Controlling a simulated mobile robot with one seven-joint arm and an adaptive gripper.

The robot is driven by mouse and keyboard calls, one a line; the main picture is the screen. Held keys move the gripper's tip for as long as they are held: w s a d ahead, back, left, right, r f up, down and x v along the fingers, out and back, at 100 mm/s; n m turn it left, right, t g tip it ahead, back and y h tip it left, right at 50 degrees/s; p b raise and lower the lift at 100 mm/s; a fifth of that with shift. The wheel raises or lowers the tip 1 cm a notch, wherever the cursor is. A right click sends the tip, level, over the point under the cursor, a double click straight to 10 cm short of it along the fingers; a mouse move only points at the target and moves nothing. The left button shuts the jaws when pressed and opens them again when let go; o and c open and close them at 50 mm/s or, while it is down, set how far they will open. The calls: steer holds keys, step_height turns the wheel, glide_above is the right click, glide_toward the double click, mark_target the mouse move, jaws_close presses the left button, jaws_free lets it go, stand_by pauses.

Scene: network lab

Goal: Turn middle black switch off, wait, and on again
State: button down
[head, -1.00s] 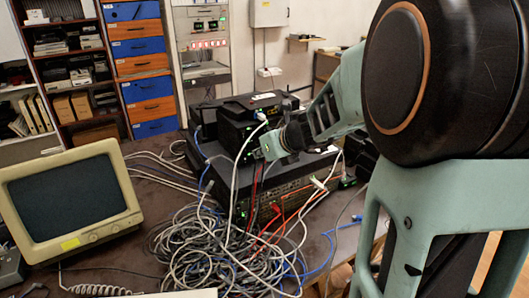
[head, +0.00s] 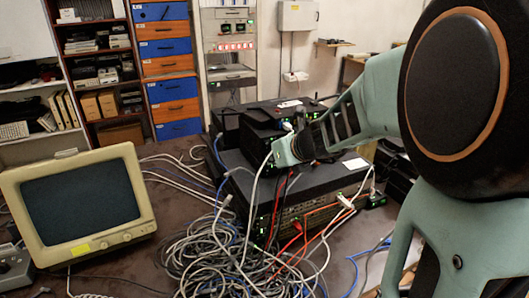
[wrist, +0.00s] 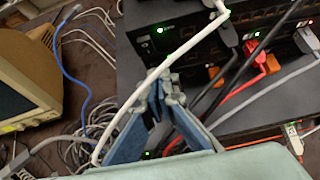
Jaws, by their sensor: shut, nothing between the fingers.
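A stack of black network devices stands on the table, with a smaller black box (head: 262,133) on a wider one (head: 245,176). In the wrist view, the black device fronts (wrist: 205,50) show green lights and plugged-in cables. I cannot tell for sure which one is the middle switch, and I cannot make out its power button. My gripper (head: 283,158) is in front of the stack. In the wrist view, its blue fingertips (wrist: 164,92) are together and empty, close to the fronts; contact cannot be told. A white cable (wrist: 180,52) passes beside the fingertips.
A tangle of grey cables (head: 215,255) lies before the stack, with red cables (head: 298,238) hanging at its front. A beige monitor (head: 80,205) stands at left. Shelves and blue and orange drawers (head: 168,67) are behind.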

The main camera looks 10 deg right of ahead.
steer(key=shift+w+a+r+p, duration=0.1)
steer(key=shift+w+r+p, duration=0.3)
steer(key=shift+p, duration=0.25)
steer(key=shift+f, duration=0.3)
steer(key=shift+r, duration=0.15)
steer(key=shift+r+p, duration=0.7)
steer(key=shift+r, duration=0.05)
